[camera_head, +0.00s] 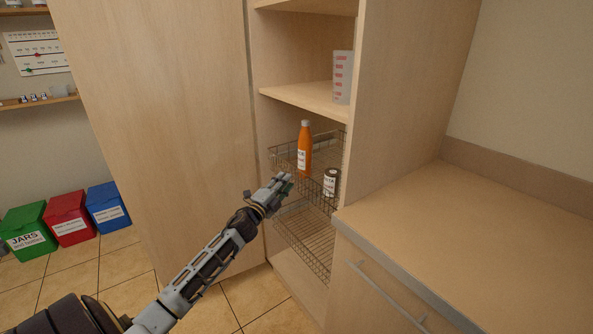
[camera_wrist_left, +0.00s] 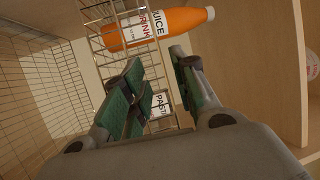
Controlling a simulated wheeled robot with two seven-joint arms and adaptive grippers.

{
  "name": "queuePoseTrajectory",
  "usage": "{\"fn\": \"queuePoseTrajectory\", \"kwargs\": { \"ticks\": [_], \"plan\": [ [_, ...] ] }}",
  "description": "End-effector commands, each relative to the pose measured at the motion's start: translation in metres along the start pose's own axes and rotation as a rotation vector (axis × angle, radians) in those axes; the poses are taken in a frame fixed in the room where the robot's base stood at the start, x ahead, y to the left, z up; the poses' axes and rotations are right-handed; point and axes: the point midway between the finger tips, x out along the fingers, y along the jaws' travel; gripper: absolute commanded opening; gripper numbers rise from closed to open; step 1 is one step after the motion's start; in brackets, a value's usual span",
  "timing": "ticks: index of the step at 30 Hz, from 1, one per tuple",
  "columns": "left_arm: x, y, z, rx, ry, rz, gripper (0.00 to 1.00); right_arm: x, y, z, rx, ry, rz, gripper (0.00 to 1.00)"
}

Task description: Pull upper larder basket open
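The upper larder basket (camera_head: 289,153) is a wire basket inside the tall wooden cabinet, its front roughly below the front edge of the shelf above. It holds an orange juice bottle (camera_head: 304,152) and a dark jar with a white label (camera_head: 330,183), both upright. My left gripper (camera_head: 284,181) is at the front of this basket. In the left wrist view its green-padded fingers (camera_wrist_left: 160,78) are apart, with the basket's wires (camera_wrist_left: 108,50) showing beyond and between them. I cannot tell whether a wire lies between the fingertips. My right gripper is not in view.
A lower wire basket (camera_head: 306,238) sits beneath. A counter (camera_head: 470,220) with a handled drawer (camera_head: 385,293) stands close on the right. Green, red and blue bins (camera_head: 70,217) stand far left.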

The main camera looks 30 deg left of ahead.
Motion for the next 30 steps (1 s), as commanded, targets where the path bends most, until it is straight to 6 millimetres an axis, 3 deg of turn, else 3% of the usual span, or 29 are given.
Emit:
{"fn": "queuePoseTrajectory", "kwargs": {
  "ticks": [13,30],
  "plan": [
    [0.032,-0.001,0.000,0.002,0.000,-0.002,0.28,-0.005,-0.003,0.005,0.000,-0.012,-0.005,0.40],
    [0.071,-0.001,0.000,0.000,0.000,-0.001,0.28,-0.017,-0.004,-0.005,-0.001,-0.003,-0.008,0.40]
  ]
}}
